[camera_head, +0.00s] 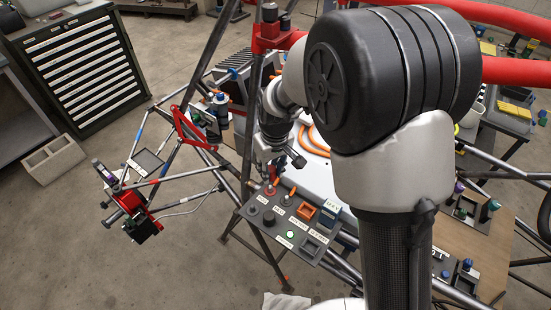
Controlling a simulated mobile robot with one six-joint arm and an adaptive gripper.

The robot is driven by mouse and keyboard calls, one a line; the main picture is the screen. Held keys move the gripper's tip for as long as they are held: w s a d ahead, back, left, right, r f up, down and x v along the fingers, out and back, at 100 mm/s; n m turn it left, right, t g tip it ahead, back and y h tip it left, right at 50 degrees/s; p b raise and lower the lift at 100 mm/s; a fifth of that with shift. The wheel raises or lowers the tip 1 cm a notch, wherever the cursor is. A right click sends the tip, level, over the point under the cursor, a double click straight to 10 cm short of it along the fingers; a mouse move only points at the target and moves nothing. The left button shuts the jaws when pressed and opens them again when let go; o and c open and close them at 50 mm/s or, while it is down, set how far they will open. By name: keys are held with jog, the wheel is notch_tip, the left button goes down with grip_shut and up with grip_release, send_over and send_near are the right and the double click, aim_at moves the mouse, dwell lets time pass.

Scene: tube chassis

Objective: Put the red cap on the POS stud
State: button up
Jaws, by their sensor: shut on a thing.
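My gripper (272,176) points down over the back left corner of a dark grey panel (259,228). It is shut on a small red piece, which looks like the red cap (271,188). The red cap shows just below the fingers, low over the panel's back left position. I cannot tell whether it touches the stud there, as the cap and gripper cover that spot. A second post (286,200) with an orange piece beside it stands just to the right. The panel labels are too small to read, so the POS mark cannot be made out.
Dark chassis tubes pass close to my gripper on the left. A white case with orange cables (314,140) lies behind. My arm hides much of the right side.

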aim_at(270, 186)
jog(key=shift+s+a+f+b, duration=0.15)
jog(key=shift+f+b, duration=0.5)
jog(key=shift+f, duration=0.25)
notch_tip(270, 186, down, 4)
jog(key=b, duration=0.3)
jog(key=shift+r+p, duration=0.2)
jog(key=shift+p, duration=0.1)
dwell(0.8)
jog(key=shift+r+p, duration=0.45)
jog(key=shift+r, duration=0.15)
jog(key=shift+r, duration=0.15)
dwell(0.9)
jog(key=shift+r+p, duration=0.7)
dwell(0.7)
